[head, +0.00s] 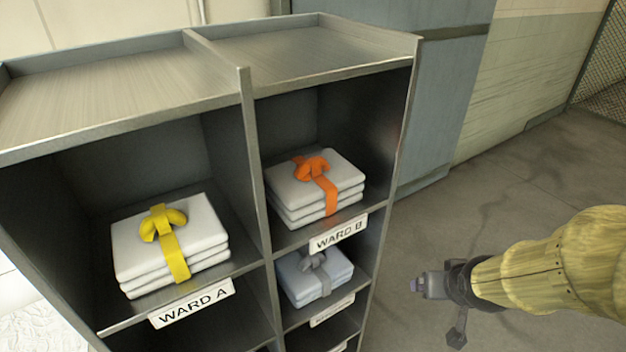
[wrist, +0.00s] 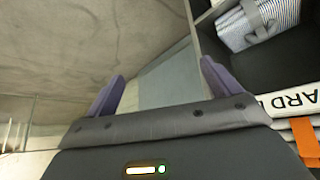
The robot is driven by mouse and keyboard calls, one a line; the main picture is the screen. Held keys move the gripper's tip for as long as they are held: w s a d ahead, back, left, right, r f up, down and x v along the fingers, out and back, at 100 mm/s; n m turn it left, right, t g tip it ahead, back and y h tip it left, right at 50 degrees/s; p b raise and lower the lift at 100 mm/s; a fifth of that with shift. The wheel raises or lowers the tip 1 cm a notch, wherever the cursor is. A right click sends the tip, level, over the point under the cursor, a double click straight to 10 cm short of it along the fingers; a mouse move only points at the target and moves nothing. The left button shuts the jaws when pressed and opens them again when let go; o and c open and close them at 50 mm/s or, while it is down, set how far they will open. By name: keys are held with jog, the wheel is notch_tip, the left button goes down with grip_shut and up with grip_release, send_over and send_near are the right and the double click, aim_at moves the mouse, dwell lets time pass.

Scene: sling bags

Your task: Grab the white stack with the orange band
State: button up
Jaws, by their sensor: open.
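The white stack with the orange band (head: 293,193) lies flat in the upper right compartment, above the WARD B label (head: 338,236). Its orange bow sits on top. In the wrist view, part of this stack (wrist: 287,133) and its orange band show at the lower right edge, beside my gripper. My gripper (wrist: 161,77) is open and empty, its two purple fingers apart. In the head view, my gripper (head: 434,290) is to the right of the shelf, outside it and apart from the stack.
A white stack with a yellow band (head: 205,225) lies in the WARD A compartment on the left. A bluish stack with a grey band (head: 292,277) lies below WARD B. A grey divider (head: 253,160) and side wall (head: 400,130) bound the WARD B compartment. The floor (head: 410,240) at right is clear.

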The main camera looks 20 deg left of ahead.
jog(key=w+a+r+n+t+y+p, duration=0.2)
jog(key=w+a+r+n+t+y, duration=0.25)
jog(key=a+r, duration=0.35)
jog(key=n+y+p, duration=0.1)
jog(key=n+y, duration=0.2)
jog(key=y, duration=0.5)
send_near(315, 167)
jog(key=s+d+r, duration=0.1)
jog(key=s+d, duration=0.2)
jog(key=shift+w+r+g+h, duration=0.15)
jog(key=shift+w+g+h, duration=0.05)
jog(key=shift+g+h, duration=0.05)
jog(key=p+x, duration=0.3)
jog(key=x, duration=0.9)
jog(key=shift+w+a, duration=0.1)
